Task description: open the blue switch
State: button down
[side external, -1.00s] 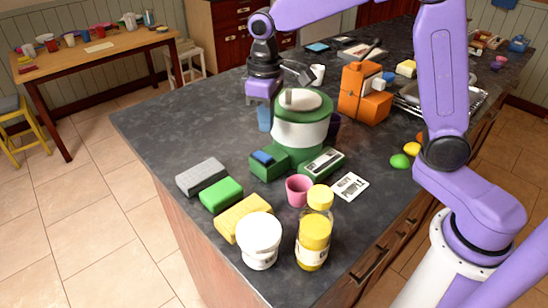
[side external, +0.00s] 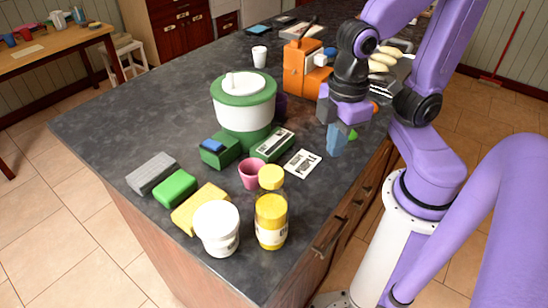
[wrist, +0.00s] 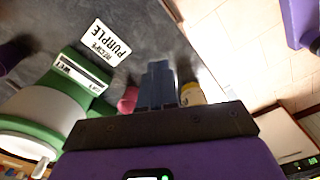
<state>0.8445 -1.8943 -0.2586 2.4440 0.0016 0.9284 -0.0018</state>
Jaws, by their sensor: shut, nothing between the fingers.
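The blue switch (side external: 212,145) sits on top of a small green box (side external: 221,155) at the front left foot of the green and white appliance (side external: 244,112). A second green block with a labelled panel (side external: 272,145) stands at the appliance's front right. My gripper (side external: 334,150) is shut and empty, pointing down above the right side of the counter, well apart from the switch. In the wrist view, the blue fingers (wrist: 157,85) are together. The appliance also shows there at the left (wrist: 48,115), but I cannot make out the switch.
A pink cup (side external: 249,174), a white tub (side external: 216,228), yellow-lidded jars (side external: 271,222) and yellow, green and grey blocks (side external: 152,173) stand at the front. A recipe card (side external: 302,163) lies between appliance and gripper. An orange machine (side external: 302,68) stands behind. The counter's left side is clear.

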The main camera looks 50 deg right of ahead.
jog(key=shift+s+d+f+n, duration=0.15)
jog(key=shift+s+d, duration=0.2)
jog(key=shift+s, duration=0.2)
jog(key=shift+s+d+f+n, duration=0.15)
jog(key=shift+s+d, duration=0.15)
jog(key=shift+s, duration=0.2)
jog(key=w+a+r+m, duration=0.3)
jog(key=w+m, duration=0.1)
jog(key=w, duration=0.4)
jog(key=w+a+r+m+t, duration=0.1)
jog(key=w+a+r+m, duration=0.2)
jog(key=w, duration=0.6)
jog(key=w+a+r+m+t, duration=0.1)
jog(key=w+a+r+m, duration=0.1)
jog(key=w+m, duration=0.3)
jog(key=w+r, duration=0.1)
jog(key=w, duration=0.3)
jog(key=shift+a+r+m, duration=0.2)
jog(key=shift+a+m, duration=0.1)
jog(key=shift+a, duration=0.1)
jog(key=shift+f, duration=0.15)
send_over(215, 145)
jog(key=f, duration=0.8)
jog(key=s+f, duration=0.1)
jog(key=f, duration=0.3)
jog(key=shift+f, duration=0.75)
